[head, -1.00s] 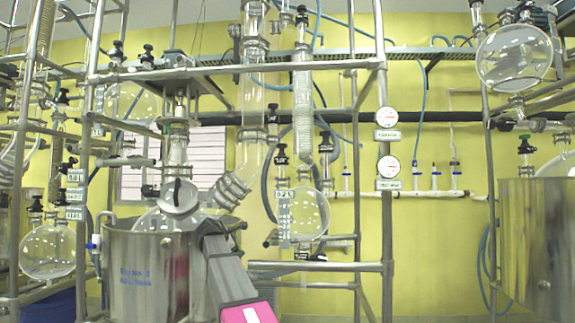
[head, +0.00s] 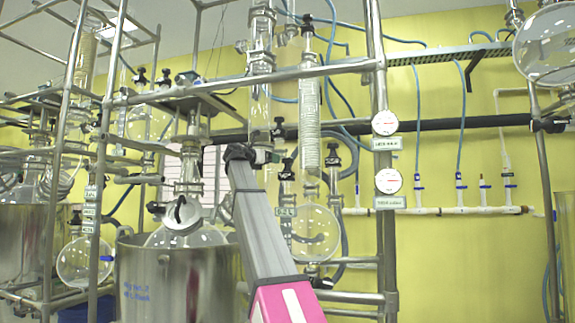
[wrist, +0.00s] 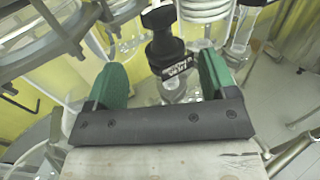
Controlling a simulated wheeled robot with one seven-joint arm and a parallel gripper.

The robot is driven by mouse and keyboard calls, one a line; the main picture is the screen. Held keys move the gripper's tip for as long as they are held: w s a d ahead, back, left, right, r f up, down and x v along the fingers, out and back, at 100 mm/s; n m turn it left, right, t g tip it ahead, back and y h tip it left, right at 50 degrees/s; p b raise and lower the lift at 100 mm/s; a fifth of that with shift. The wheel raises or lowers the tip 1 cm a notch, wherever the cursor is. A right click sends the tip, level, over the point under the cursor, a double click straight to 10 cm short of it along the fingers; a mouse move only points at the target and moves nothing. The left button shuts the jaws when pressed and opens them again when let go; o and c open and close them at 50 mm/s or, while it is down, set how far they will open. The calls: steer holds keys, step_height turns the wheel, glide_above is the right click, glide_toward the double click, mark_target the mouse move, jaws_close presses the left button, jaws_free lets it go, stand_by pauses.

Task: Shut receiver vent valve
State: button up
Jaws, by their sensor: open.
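A black-handled valve (wrist: 168,45) with a small white label stands between my gripper's (wrist: 162,70) two green fingers in the wrist view. The fingers are apart, with visible gaps to the valve on both sides. In the head view my gripper (head: 264,156) is at the end of my raised arm, just left of a black valve (head: 288,166) above the round glass receiver flask (head: 317,228). I cannot tell how far the valve is turned. Part of the valve's lower body is hidden behind my gripper's dark palm bar in the wrist view.
A steel pot (head: 165,285) with a glass vessel (head: 184,222) stands left of my arm. A coiled glass condenser (head: 309,125) rises above the flask. Metal frame bars (head: 378,170) and two gauges (head: 388,181) are to the right. More glassware crowds the left.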

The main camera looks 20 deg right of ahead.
mark_target(283, 162)
steer(key=x, duration=1)
steer(key=shift+f, duration=0.15)
steer(key=c, duration=0.9)
